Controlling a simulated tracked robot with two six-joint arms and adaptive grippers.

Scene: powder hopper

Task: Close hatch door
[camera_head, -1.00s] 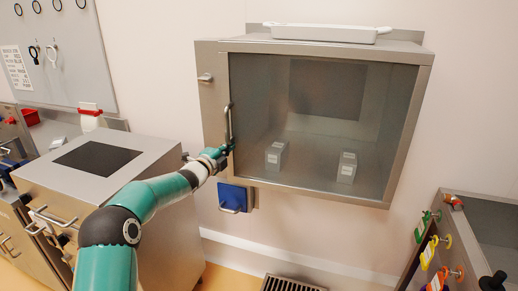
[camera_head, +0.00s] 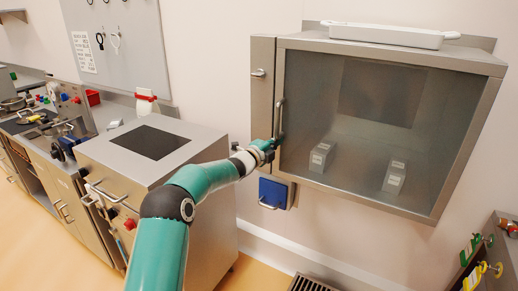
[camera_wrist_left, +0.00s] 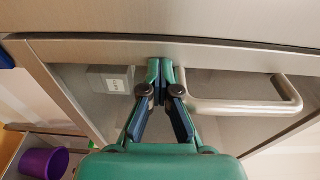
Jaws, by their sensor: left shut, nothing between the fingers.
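The hatch is a steel wall cabinet (camera_head: 262,125) with a large glass door (camera_head: 370,125). The door looks flush or nearly flush with its frame; a small gap cannot be ruled out. Its upright bar handle (camera_head: 281,120) is on the door's left edge. My left gripper (camera_head: 268,147) is at the handle's lower end. In the left wrist view the gripper (camera_wrist_left: 160,68) is shut and empty, its tips against or very near the door's steel edge, beside one end of the handle (camera_wrist_left: 245,106) and not around it. My right gripper is not in view.
Two small grey boxes (camera_head: 321,156) (camera_head: 395,178) show behind the glass. A white tray (camera_head: 390,34) lies on top of the cabinet. A blue box with a handle (camera_head: 273,193) hangs below. A steel cart (camera_head: 190,140) stands at left. A purple bin (camera_wrist_left: 44,162) shows in the wrist view.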

